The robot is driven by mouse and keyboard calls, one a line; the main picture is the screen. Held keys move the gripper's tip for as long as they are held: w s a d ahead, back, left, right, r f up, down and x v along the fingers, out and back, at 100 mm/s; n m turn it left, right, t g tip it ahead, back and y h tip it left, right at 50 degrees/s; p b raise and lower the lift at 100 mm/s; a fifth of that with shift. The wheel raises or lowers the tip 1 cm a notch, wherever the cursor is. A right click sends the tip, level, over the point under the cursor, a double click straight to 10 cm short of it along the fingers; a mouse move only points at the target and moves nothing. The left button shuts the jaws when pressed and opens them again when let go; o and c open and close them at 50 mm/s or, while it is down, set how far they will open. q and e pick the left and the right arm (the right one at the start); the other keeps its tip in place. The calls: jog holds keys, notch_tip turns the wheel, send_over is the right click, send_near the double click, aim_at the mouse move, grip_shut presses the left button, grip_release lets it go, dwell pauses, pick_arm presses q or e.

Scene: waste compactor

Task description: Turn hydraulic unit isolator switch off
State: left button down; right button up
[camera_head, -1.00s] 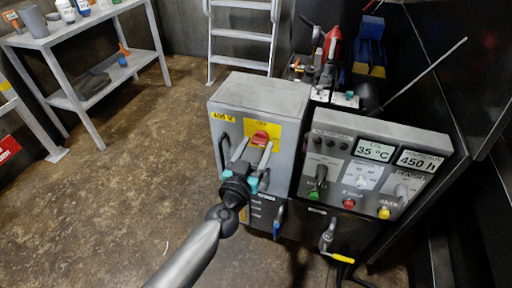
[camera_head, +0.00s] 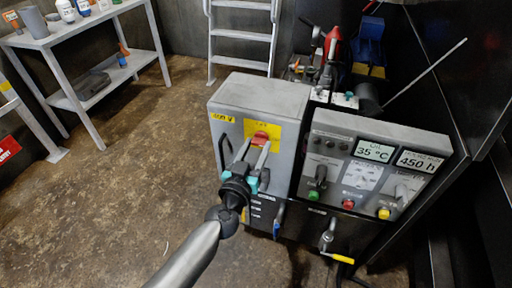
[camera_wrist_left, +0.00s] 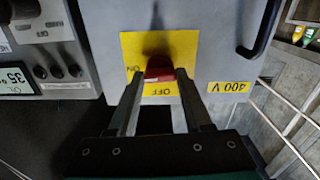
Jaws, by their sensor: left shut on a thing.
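The isolator switch is a red knob (camera_head: 261,137) on a yellow plate (camera_head: 276,130) on the front of a grey electrical box (camera_head: 262,96). My left gripper (camera_head: 254,152) reaches up to it from below, and its two fingers are shut on the knob. The left wrist view also shows the red knob (camera_wrist_left: 159,68) between the fingertips (camera_wrist_left: 158,80). The plate (camera_wrist_left: 184,43) carries the words ON and OFF, upside down in that view. The fingers hide part of the knob and plate. My right gripper is not in view.
Right of the box stands a control panel (camera_head: 330,148) with displays, buttons and knobs. A black door handle (camera_head: 224,150) is left of the switch. Levers hang below, one yellow-tipped (camera_head: 342,259). A shelf (camera_head: 100,33) and ladder (camera_head: 240,33) stand behind. The floor at left is clear.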

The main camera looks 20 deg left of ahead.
pick_arm(q)
jog(key=shift+n, duration=0.7)
jog(key=shift+n+p, duration=0.35)
jog(key=shift+n, duration=0.45)
jog(key=n, duration=0.4)
jog(key=shift+n, duration=0.3)
jog(key=n, duration=0.4)
jog(key=shift+n, duration=2.8)
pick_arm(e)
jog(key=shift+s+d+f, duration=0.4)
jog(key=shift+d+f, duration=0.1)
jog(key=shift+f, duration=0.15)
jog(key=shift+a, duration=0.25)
